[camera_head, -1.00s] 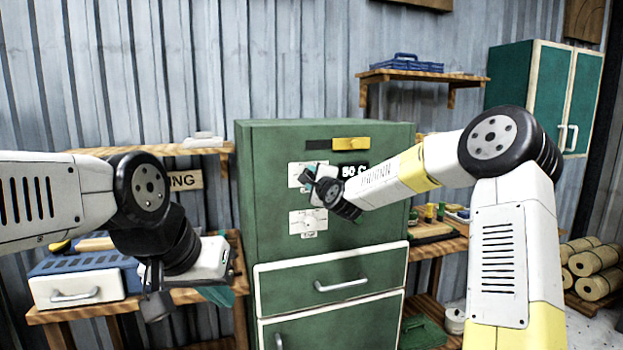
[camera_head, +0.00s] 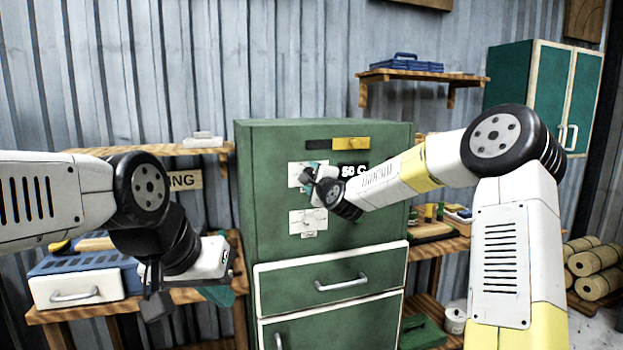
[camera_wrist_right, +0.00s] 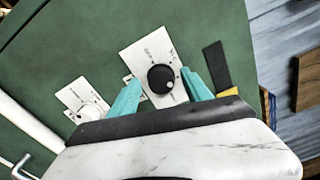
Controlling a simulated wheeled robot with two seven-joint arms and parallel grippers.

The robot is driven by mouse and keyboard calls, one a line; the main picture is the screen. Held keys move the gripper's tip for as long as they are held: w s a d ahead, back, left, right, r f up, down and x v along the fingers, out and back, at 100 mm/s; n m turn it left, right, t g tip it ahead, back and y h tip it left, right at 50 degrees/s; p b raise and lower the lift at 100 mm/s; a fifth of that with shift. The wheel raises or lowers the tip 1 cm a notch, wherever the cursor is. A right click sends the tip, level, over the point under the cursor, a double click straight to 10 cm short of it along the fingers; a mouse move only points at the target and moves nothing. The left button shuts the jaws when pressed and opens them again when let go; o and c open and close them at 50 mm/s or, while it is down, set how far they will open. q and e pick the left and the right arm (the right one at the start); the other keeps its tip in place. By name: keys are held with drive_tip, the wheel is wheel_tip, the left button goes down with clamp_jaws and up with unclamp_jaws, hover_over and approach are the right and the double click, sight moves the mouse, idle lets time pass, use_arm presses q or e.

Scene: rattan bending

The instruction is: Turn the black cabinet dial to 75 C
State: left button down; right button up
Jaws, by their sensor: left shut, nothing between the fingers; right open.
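The green cabinet (camera_head: 275,235) stands in the middle of the head view. Its black dial (camera_wrist_right: 161,79) sits on a white scale plate (camera_wrist_right: 145,52) in the right wrist view, with a pale mark near its lower right edge. My right gripper (camera_head: 310,178) is at the cabinet front, its teal fingers open on either side of the dial (camera_wrist_right: 163,83); contact cannot be told. In the head view it hides the dial. A dark display (camera_head: 353,170) beside it reads about 50 C, partly covered by my arm. My left gripper (camera_head: 152,300) is shut and empty, at lower left away from the cabinet.
A second white plate with a pale knob (camera_wrist_right: 90,110) is below the dial. A yellow handle on a dark slot (camera_head: 350,144) is above. Cabinet drawers (camera_head: 340,285) are below. A workbench with a blue-topped box (camera_head: 80,285) is near my left gripper.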

drive_tip(key=v, duration=0.7)
drive_tip(key=shift+s, duration=0.1)
drive_tip(key=s+d+f+n+g+h, duration=0.1)
drive_tip(key=s+n, duration=0.5)
drive_tip(key=s, duration=0.7)
drive_tip(key=s+d+f+n+g+h, duration=0.1)
drive_tip(key=s+d+f+n+g, duration=0.3)
drive_tip(key=s, duration=0.9)
drive_tip(key=s+d+f+n+g+h, duration=0.1)
drive_tip(key=s+d+n+g, duration=0.5)
drive_tip(key=s, duration=0.7)
drive_tip(key=shift+s+d+f+n, duration=0.25)
drive_tip(key=shift+d+f+n, duration=0.35)
drive_tip(key=shift+n, duration=0.4)
